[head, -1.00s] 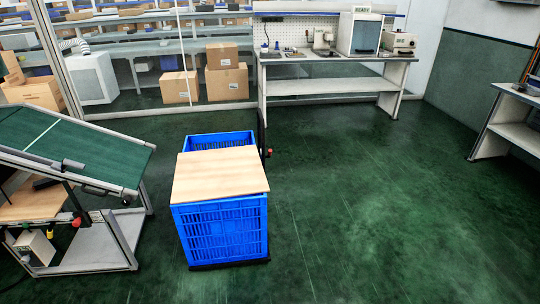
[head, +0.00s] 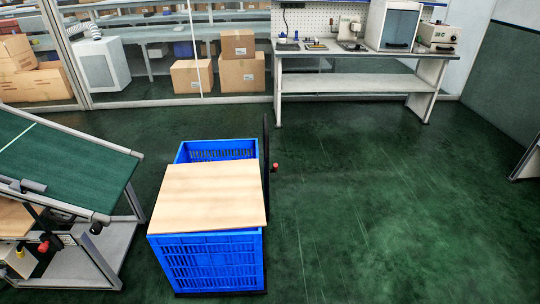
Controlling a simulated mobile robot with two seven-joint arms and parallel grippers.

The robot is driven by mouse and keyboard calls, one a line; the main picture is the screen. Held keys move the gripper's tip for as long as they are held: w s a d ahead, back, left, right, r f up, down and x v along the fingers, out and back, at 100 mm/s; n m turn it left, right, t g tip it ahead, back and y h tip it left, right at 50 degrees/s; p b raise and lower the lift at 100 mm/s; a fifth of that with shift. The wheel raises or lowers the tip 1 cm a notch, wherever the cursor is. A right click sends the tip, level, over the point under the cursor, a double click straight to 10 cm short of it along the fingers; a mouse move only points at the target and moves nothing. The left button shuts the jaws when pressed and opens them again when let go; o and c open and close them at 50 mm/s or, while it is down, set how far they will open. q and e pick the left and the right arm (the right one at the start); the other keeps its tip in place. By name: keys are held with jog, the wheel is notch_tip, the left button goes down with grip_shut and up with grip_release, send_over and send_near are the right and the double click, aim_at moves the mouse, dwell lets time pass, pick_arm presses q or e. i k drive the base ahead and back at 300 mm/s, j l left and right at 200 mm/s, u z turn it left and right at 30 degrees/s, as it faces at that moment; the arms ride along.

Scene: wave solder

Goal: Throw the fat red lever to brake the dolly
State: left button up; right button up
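A blue slatted crate (head: 207,262) stands on a low dark dolly in the middle of the head view, with a light wooden board (head: 212,194) lying across its top. The dolly itself is mostly hidden under the crate. A dark upright post (head: 266,160) rises at the crate's right side. A small red knob (head: 275,167) sticks out to the right of the post; it looks like the end of the red lever, whose exact position is too small to tell. Neither of my grippers is in view.
A green sloped conveyor (head: 62,160) on a metal frame stands at the left. A workbench (head: 350,82) with equipment stands at the back, beside cardboard boxes (head: 241,73) behind a glass partition. A bench edge (head: 528,160) shows at far right. The green floor right of the crate is clear.

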aim_at(275, 168)
jog(key=i+l+u, duration=0.4)
jog(key=i+l, duration=0.9)
